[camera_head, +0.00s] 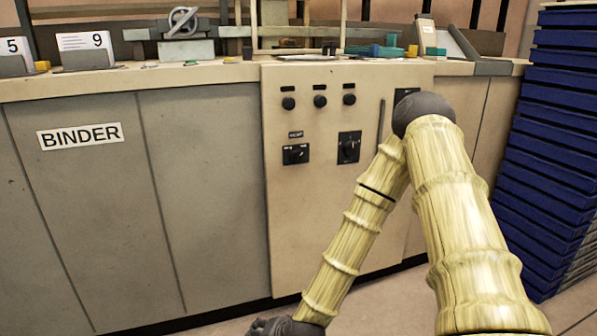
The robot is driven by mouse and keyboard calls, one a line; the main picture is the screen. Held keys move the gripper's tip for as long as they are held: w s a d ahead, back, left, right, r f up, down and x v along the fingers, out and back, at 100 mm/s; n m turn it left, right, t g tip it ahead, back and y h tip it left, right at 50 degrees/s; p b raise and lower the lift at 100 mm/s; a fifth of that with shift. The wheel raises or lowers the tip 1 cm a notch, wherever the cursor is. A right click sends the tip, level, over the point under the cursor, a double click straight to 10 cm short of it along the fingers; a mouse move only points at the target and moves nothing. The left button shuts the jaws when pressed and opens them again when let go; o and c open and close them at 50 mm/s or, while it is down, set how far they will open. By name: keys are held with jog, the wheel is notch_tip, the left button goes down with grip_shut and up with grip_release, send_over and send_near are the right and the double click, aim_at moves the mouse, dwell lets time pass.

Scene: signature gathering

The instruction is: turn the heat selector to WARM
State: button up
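The machine's cream control panel (322,220) faces me. My gripper's fingers are not in view, and nothing of mine visibly touches a selector.
Several round black knobs (320,101) line the upper panel, with a vertical slot (381,126) to the right. A BINDER sign (80,136) marks the left cabinet. Blue stacked crates (553,125) stand at right.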

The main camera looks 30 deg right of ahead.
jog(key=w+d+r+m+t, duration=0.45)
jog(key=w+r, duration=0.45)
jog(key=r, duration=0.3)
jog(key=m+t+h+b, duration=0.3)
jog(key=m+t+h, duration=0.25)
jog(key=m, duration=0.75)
send_near(298, 157)
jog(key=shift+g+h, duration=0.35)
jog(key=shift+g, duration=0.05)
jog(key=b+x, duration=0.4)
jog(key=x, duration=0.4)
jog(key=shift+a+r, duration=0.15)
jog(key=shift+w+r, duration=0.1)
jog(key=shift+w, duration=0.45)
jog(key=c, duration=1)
